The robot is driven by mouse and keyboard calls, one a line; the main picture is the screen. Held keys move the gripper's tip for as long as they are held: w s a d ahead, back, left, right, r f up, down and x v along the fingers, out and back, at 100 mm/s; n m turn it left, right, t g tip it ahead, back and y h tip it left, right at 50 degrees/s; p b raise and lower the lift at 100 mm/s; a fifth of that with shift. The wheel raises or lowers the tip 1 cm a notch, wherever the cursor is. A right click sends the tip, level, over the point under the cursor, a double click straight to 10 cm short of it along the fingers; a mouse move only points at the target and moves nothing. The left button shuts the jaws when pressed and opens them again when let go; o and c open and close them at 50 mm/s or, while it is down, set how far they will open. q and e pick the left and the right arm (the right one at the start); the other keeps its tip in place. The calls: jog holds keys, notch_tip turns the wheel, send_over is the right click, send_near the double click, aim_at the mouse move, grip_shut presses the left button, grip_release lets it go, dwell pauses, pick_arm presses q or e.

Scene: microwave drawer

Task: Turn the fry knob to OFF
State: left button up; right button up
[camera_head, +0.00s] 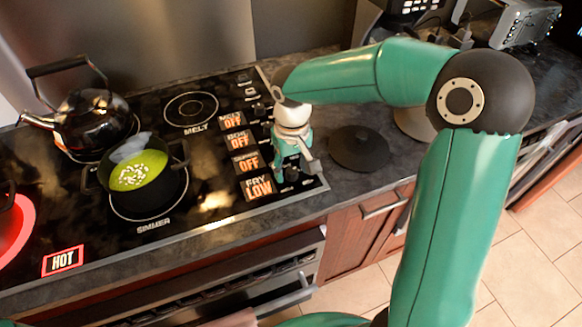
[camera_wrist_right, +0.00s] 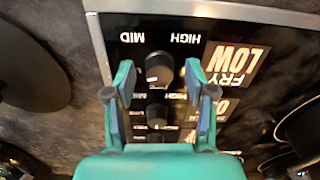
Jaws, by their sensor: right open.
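The fry knob (camera_wrist_right: 159,68) is a dark round knob at the front corner of the black cooktop's control strip. Its label (camera_head: 258,187) reads FRY LOW, and the label (camera_wrist_right: 236,64) also shows upside down in the right wrist view. My right gripper (camera_head: 292,168) points down over the strip. In the wrist view my right gripper (camera_wrist_right: 160,82) is open, with one fingertip on each side of the fry knob and visible gaps between. Whether the fingers reach down to the knob's height is unclear. My left gripper is not in view.
More knobs (camera_wrist_right: 157,113) line up behind the fry knob, beside MELT, BOIL and SIMMER labels reading OFF. A pot of green soup (camera_head: 138,170) and a kettle (camera_head: 92,118) stand on the left. A black lid (camera_head: 357,148) lies right of the cooktop. A red HOT sign (camera_head: 63,260) glows.

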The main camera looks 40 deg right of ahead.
jog(key=shift+f, duration=0.15)
grip_shut()
jog(key=shift+n, duration=0.3)
jog(key=n, duration=0.9)
jog(key=shift+n+p, duration=0.4)
jog(key=shift+n, duration=1.8)
jog(key=shift+w, duration=0.1)
